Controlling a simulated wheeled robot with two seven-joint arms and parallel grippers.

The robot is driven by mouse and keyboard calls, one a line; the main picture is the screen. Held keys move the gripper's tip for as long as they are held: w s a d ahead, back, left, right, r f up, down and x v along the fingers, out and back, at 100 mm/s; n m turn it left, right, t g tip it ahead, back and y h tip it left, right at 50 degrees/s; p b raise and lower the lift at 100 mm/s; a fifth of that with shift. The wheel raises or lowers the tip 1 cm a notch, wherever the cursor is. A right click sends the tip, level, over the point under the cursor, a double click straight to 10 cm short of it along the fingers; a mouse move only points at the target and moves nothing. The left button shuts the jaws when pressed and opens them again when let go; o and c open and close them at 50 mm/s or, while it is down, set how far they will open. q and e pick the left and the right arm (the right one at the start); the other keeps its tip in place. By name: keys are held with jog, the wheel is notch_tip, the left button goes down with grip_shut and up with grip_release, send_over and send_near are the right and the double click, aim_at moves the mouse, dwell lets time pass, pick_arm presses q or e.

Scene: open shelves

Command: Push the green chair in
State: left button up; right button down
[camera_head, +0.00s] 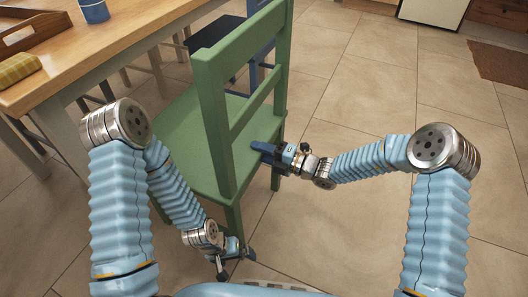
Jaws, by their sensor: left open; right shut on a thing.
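The green chair (197,142) stands upright in the middle of the view, beside the wooden table. Its slatted back is nearest my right arm, and its seat extends left to the table's side. My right gripper (264,150) is shut on the green chair, near the far back post at about seat height; the exact contact is partly hidden. My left gripper (237,264) is open and low, by the foot of the chair's near back leg. I cannot tell whether it touches the leg.
The wooden table (80,52) at the upper left bears a wooden tray (35,32), a blue cup (94,10) and a yellow-green cloth (17,68). A dark blue chair (214,33) stands behind the green one. Tiled floor to the right is clear up to a brown mat (500,66).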

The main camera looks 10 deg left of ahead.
dwell(0.4)
pick_arm(q)
jog(key=shift+f, duration=0.2)
pick_arm(e)
jog(key=shift+f, duration=0.25)
pick_arm(q)
jog(key=shift+a, duration=0.2)
pick_arm(e)
jog(key=shift+a, duration=0.1)
